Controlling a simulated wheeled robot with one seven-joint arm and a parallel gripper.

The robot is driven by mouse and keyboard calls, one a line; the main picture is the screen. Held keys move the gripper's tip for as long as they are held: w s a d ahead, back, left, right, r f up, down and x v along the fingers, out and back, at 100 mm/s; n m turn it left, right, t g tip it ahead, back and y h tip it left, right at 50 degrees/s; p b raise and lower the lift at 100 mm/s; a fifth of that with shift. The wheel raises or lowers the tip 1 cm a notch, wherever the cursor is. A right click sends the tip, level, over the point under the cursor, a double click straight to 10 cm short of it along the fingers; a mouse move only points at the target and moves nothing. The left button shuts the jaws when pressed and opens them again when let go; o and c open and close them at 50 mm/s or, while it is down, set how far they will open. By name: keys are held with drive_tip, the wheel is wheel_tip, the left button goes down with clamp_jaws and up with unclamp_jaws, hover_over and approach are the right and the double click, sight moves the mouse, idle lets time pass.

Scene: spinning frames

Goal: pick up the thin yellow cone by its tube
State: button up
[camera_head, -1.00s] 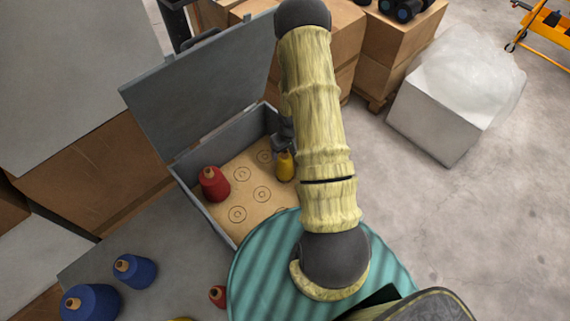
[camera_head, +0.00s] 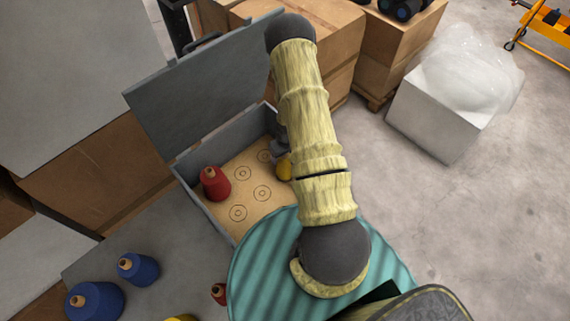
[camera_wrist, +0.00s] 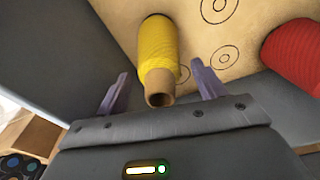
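The thin yellow cone (camera_wrist: 158,47) stands on the board inside the grey box, with its brown tube (camera_wrist: 160,86) pointing toward the wrist camera. In the head view the cone (camera_head: 284,169) is partly hidden behind my gripper and arm. My gripper (camera_wrist: 161,82) is open, with one finger on each side of the tube's end. Space shows between the tube and both fingers in the wrist view. I cannot tell how deep the fingertips are along the tube.
The grey box (camera_head: 212,221) has walls around the cone and a raised lid (camera_head: 200,85). A red cone (camera_head: 215,186) stands on the board (camera_head: 250,215), which has several printed rings. Blue cones (camera_head: 137,268) stand on the grey surface outside the box.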

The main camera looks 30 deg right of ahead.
drive_tip(key=c, duration=1.3)
wheel_tip(320, 180, up, 10)
drive_tip(key=b, duration=0.2)
drive_tip(key=shift+b, duration=0.3)
drive_tip(key=shift+r, duration=0.1)
wheel_tip(320, 180, up, 11)
drive_tip(key=p, duration=0.9)
drive_tip(key=shift+w, duration=0.1)
